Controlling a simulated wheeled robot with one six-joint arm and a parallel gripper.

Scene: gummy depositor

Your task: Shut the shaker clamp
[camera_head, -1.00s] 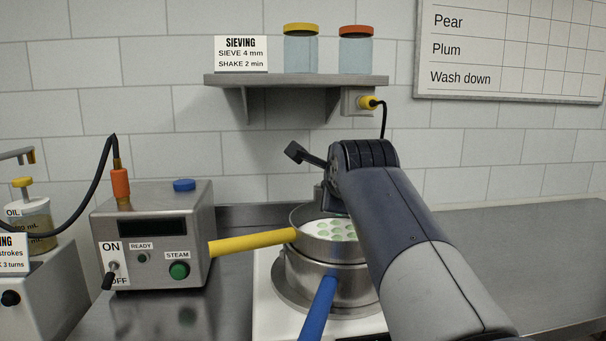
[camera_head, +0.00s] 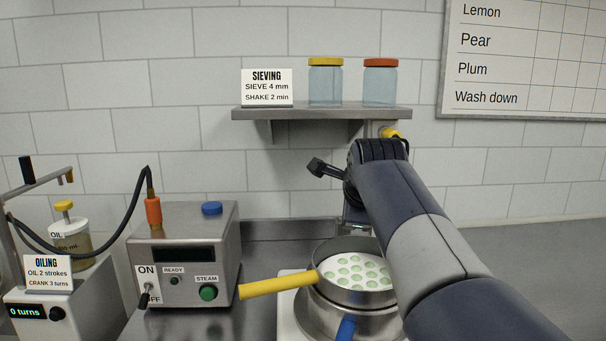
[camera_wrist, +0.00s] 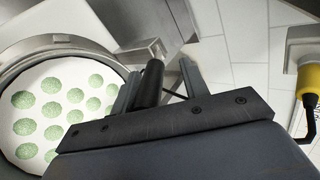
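The sieve shaker has a round steel pan (camera_head: 335,249) with pale green dotted gummies on white inside. A yellow handle (camera_head: 277,287) and a blue handle (camera_head: 346,328) stick out from it. In the wrist view the pan's rim (camera_wrist: 60,42) is at the left. A dark rod (camera_wrist: 150,84), which looks like the clamp's lever, stands between the fingers of my gripper (camera_wrist: 160,70). The fingers are apart. The rod is nearer the left finger, with a gap to the right one. In the head view my arm hides most of the clamp and gripper behind the pan.
A steel control box (camera_head: 185,257) with switches stands left of the shaker, and an oiling unit (camera_head: 45,316) farther left. A wall shelf (camera_head: 320,112) with two jars is above. A yellow plug (camera_wrist: 310,81) is at the right in the wrist view. The counter at right is clear.

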